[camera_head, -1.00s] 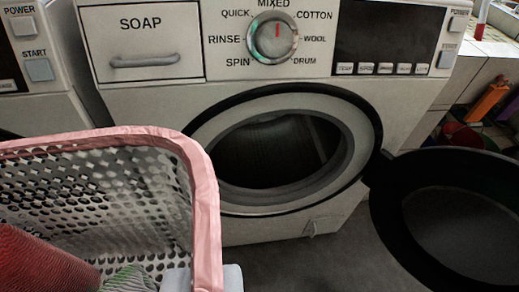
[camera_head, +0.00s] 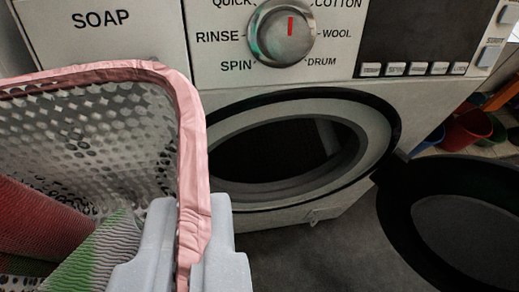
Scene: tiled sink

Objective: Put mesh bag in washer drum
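The mesh bag (camera_head: 95,115), a basket-like holder with a perforated silvery wall and a pink rim, fills the left of the view. Red and green striped cloth (camera_head: 90,250) lies in it. My gripper (camera_head: 189,225) has its pale grey fingers on either side of the rim at its near right corner and appears shut on it. The washer drum (camera_head: 285,155) is dark inside its round opening, right of the bag. The bag's edge overlaps the left side of the opening in view. The round black door (camera_head: 455,215) stands open to the right. The bag's bottom is out of view.
The washer front carries a soap drawer (camera_head: 100,20), a dial (camera_head: 281,33) and a dark panel (camera_head: 420,35) above the opening. Red and green containers (camera_head: 465,130) stand beyond the door. The grey floor (camera_head: 310,260) before the washer is clear.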

